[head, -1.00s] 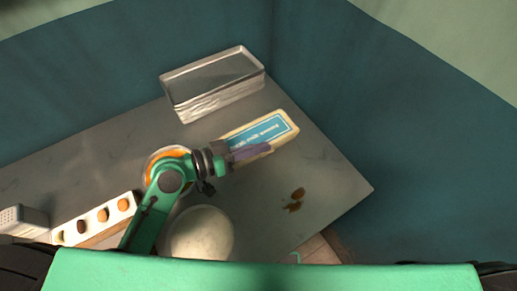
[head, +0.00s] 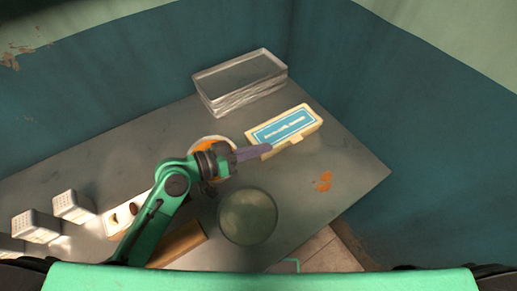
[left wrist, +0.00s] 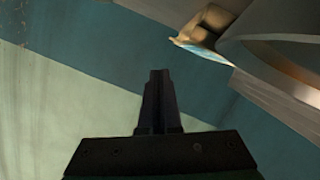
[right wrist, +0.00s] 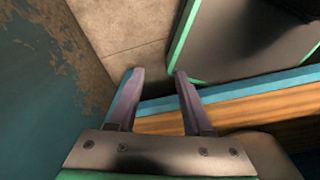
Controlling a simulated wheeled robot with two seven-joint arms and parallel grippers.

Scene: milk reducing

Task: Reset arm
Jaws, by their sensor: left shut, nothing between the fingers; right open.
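My left arm reaches over the worktop in the head view. My left gripper (head: 268,149) is shut and empty, with its fingers in front of the lower left edge of a cream box with a blue label (head: 284,127). I cannot tell whether they touch it. In the left wrist view the fingers (left wrist: 158,74) are together with nothing between them. My right gripper is outside the head view. In the right wrist view it (right wrist: 157,73) is open and empty, with bare floor beyond its fingertips.
A metal tray (head: 240,102) stands at the back of the grey worktop (head: 330,205). A round pan or lid (head: 248,218), an orange-filled bowl (head: 205,143) and pale perforated containers (head: 72,206) are near my left arm. An orange stain (head: 323,181) marks the right side.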

